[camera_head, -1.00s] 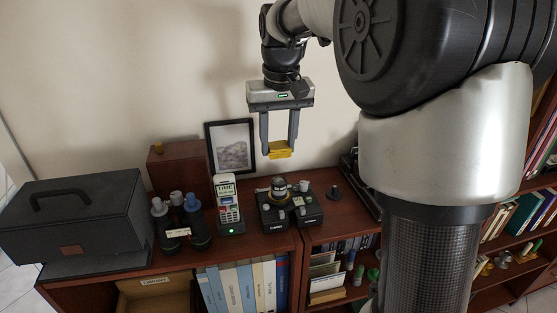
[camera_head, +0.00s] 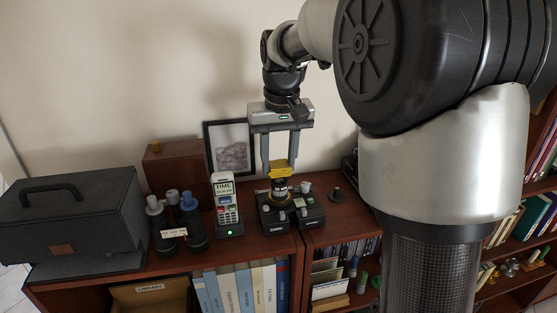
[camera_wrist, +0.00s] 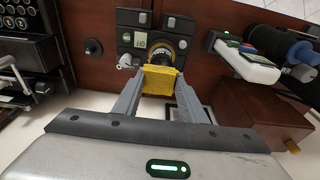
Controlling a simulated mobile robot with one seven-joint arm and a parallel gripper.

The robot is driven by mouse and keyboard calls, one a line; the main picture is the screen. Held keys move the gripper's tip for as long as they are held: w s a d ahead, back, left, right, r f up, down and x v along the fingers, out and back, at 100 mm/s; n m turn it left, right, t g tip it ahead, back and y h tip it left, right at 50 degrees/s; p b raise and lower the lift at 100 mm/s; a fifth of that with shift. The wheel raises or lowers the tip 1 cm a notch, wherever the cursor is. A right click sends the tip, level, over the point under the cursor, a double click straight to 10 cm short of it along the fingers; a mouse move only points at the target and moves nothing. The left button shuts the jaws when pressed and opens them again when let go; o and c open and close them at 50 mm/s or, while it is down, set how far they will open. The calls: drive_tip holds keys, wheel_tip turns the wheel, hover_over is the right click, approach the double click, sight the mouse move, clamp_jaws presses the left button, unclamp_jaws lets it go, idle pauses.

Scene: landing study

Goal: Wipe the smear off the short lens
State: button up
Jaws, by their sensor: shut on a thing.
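My gripper (camera_head: 280,162) is shut on a yellow pad (camera_head: 279,171), which hangs between the fingertips. Below it, a short black lens with a pale ring (camera_head: 280,188) stands upright on a black boxy device (camera_head: 273,221) on the shelf top. The pad is at or just above the lens top; I cannot tell whether they touch. In the wrist view the yellow pad (camera_wrist: 160,80) sits between the fingers and overlaps the near edge of the lens (camera_wrist: 166,47). No smear can be made out; the pad hides part of the lens.
A phone-like handset (camera_head: 227,205) stands close left of the device. Further left are dark binocular-like cylinders (camera_head: 190,224) and a black case (camera_head: 75,220). A picture frame (camera_head: 231,146) leans on the wall behind. A small dark knob (camera_head: 336,194) stands to the right, with bare wood around it.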

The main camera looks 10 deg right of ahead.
drive_tip(key=shift+f+b, duration=0.35)
drive_tip(key=shift+f, duration=0.3)
idle(0.6)
drive_tip(key=shift+s, duration=0.2)
drive_tip(key=shift+s+b, duration=0.45)
drive_tip(key=shift+s, duration=0.7)
drive_tip(key=shift+w+p, duration=0.55)
drive_tip(key=shift+w, duration=0.15)
drive_tip(key=shift+w+f+p, duration=0.1)
drive_tip(key=shift+w+p, duration=0.25)
drive_tip(key=shift+w, duration=0.05)
clamp_jaws()
drive_tip(key=shift+f, duration=0.1)
drive_tip(key=shift+s, duration=0.15)
